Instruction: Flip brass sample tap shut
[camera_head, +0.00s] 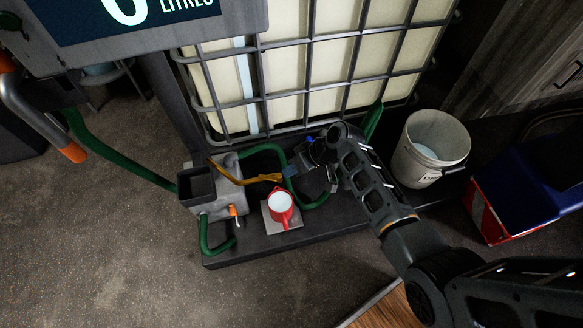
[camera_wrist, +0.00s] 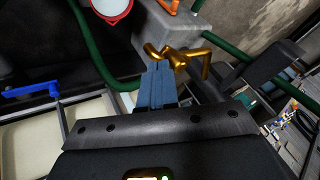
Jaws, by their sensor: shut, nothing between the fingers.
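The brass sample tap (camera_head: 245,178) sticks out to the right from the grey metal box on the column base. In the wrist view the tap (camera_wrist: 185,58) shows as a bent brass spout with a handle, just beyond my fingertips. My gripper (camera_head: 290,171) is at the tap's right end in the head view. In the wrist view its blue fingers (camera_wrist: 157,68) are together and empty, close beside the brass. I cannot tell whether they touch it. A red mug (camera_head: 280,206) with a pale inside stands on a small plate below the tap's end.
The grey box (camera_head: 228,196) carries an orange lever (camera_head: 234,211) and green hoses (camera_head: 125,160). A caged pale tank (camera_head: 300,70) stands behind. A white bucket (camera_head: 425,150) and a blue and red box (camera_head: 520,190) are to the right. A blue handle (camera_wrist: 30,91) shows in the wrist view.

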